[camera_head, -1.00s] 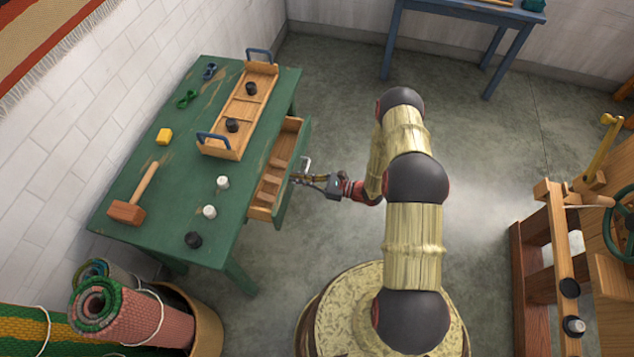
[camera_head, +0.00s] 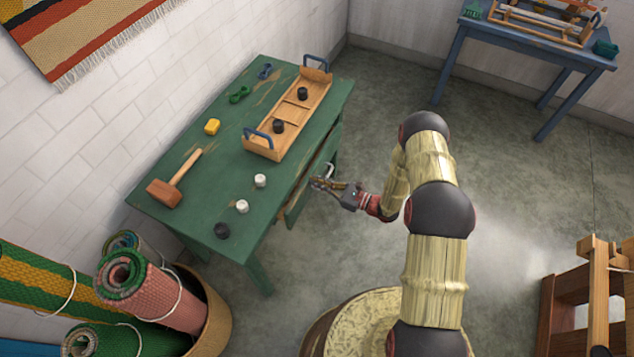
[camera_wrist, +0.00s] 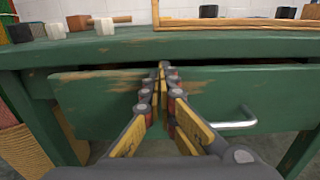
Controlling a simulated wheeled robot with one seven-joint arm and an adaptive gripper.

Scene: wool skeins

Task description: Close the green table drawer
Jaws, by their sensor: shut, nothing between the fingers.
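The green table (camera_head: 228,185) stands against the white wall, with its drawer (camera_wrist: 100,100) on the side facing me. The drawer is only slightly out; a narrow strip shows above its front in the wrist view, and the head view shows a thin slice of it under the tabletop edge. Its metal handle (camera_wrist: 235,124) is to the right of my fingers in the wrist view. My gripper (camera_head: 316,183) is shut and empty, its fingertips (camera_wrist: 164,67) against or very near the upper part of the drawer front. I cannot tell whether they touch.
On the table are a wooden tray (camera_head: 262,146) with blue handles, a mallet (camera_head: 165,193), a yellow block (camera_head: 212,127) and small white and black pieces. A basket of rolled rugs (camera_head: 215,320) stands near the table's front. A blue table (camera_head: 540,52) is at the back right.

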